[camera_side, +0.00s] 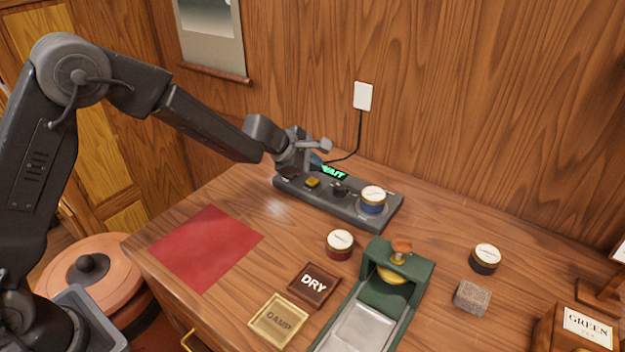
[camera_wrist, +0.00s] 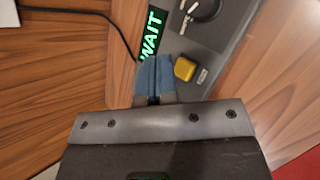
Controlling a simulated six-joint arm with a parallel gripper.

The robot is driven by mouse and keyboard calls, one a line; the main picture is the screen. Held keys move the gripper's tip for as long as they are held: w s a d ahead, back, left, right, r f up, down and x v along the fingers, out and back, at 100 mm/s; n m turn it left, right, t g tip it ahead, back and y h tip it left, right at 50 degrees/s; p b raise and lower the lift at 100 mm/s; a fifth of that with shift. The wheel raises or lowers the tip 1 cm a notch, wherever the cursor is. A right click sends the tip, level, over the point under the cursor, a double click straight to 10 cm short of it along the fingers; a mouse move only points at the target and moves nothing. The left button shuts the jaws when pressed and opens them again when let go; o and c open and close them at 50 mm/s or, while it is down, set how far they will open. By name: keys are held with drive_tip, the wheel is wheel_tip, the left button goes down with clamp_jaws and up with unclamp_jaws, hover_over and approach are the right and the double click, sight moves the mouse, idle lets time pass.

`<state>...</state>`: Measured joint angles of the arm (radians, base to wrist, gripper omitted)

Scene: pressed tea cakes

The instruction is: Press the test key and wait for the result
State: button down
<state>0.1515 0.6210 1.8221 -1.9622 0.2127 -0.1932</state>
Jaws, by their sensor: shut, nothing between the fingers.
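The grey tester (camera_side: 336,203) lies at the back of the table. Its green display reads WAIT in the wrist view (camera_wrist: 151,33); it also glows in the side view (camera_side: 334,172). A yellow key (camera_side: 312,183) sits on the tester's top; in the wrist view the yellow key (camera_wrist: 185,69) is just right of my fingertips. A black knob (camera_side: 339,189) is beside it. A blue tin with a white lid (camera_side: 373,199) stands on the tester's right end. My gripper (camera_wrist: 154,78) is shut and empty, its blue fingertips together over the tester, beside the key. Whether they touch the tester is unclear.
A red cloth (camera_side: 207,247), DRY plate (camera_side: 314,285) and DAMP plate (camera_side: 278,320) lie in front. A red tin (camera_side: 340,244), green press (camera_side: 427,275), dark tin (camera_side: 485,259) and brownish block (camera_side: 472,298) stand right. A cord runs from the tester to the wall.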

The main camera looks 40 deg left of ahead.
sight(313, 181)
drive_tip(key=shift+r, duration=2)
drive_tip(key=s+d+r+m+g+h, duration=0.1)
drive_tip(key=s+d+r+m+h, duration=0.1)
drive_tip(key=s+r+m, duration=1.05)
drive_tip(key=s+a+f+m+g+y, duration=0.1)
drive_tip(key=s+a+m+y, duration=0.2)
drive_tip(key=s, duration=0.9)
drive_tip(key=s+a+f+m+y, duration=0.1)
drive_tip(key=s+a+m, duration=0.3)
drive_tip(key=s, duration=0.9)
drive_tip(key=m+y, duration=0.1)
drive_tip(key=m, duration=0.1)
drive_tip(key=shift+s+a+m+g+y, duration=0.15)
drive_tip(key=shift+a+m+g+y, duration=0.15)
drive_tip(key=shift+m+g+y, duration=0.1)
